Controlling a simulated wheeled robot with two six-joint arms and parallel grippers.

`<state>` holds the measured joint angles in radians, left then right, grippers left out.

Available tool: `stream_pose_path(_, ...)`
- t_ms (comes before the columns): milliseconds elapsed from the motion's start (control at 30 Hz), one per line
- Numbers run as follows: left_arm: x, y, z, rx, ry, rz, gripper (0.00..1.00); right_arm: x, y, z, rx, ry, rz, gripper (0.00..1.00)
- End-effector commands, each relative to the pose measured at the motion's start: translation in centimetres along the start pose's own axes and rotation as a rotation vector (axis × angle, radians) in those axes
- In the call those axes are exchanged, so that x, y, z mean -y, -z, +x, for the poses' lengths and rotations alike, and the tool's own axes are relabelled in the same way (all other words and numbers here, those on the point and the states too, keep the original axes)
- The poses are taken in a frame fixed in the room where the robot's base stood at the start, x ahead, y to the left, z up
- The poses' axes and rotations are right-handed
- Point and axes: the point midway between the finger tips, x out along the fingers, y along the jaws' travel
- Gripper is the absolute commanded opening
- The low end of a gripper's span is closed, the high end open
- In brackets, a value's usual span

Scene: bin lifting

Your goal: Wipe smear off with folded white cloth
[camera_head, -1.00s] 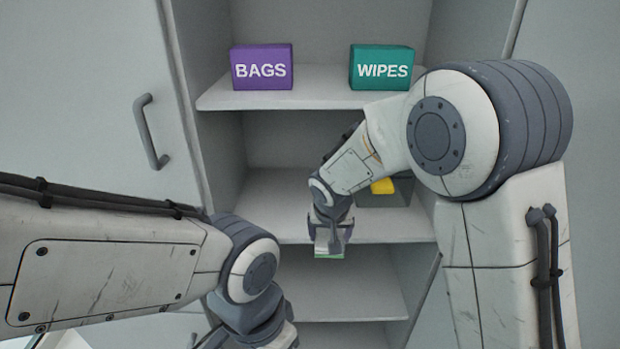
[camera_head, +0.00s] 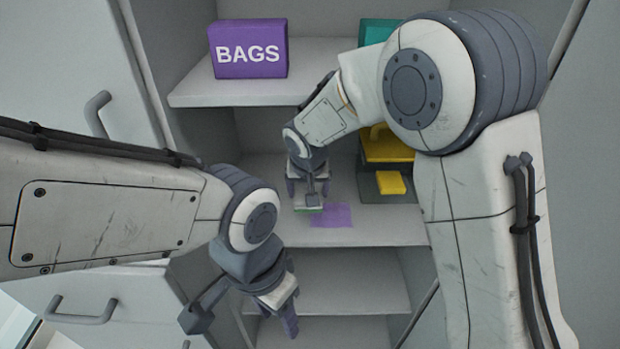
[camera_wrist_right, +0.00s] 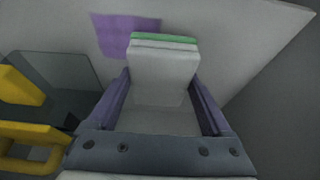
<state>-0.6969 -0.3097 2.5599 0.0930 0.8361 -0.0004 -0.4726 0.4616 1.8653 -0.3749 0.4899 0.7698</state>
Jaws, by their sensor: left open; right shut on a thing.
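A flat purple smear (camera_head: 331,215) lies on the middle shelf of the open cabinet. My right gripper (camera_head: 309,196) is just left of it, shut on the folded white cloth (camera_wrist_right: 163,75). The cloth has a green edge and shows between the purple fingers in the right wrist view. There the smear (camera_wrist_right: 120,33) lies beyond the cloth's upper left, partly hidden by it. I cannot tell whether the cloth touches the shelf. My left gripper (camera_head: 288,318) is open and empty, low in front of the lower shelves.
A dark tray (camera_head: 388,196) with a yellow block and a yellow-handled item stands right of the smear. A purple BAGS box (camera_head: 248,48) and a teal box (camera_head: 376,32) stand on the shelf above. Cabinet side walls bound the space.

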Motion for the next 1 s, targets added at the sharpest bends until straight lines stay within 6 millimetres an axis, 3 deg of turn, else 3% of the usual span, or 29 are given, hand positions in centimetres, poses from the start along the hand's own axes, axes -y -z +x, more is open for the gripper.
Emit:
stream_pose_path(367, 0.0, 0.0, 0.4, 0.0, 0.0, 0.0, 0.5, -0.6, -0.2, 0.4, 0.0, -0.004, 0.008, 0.39)
stream_pose_path(1000, 0.3, -0.2, 4.2, 0.0, 0.0, 0.0, 0.5, -0.4, -2.2, 5.5, -0.001, -0.002, 0.004, 0.39)
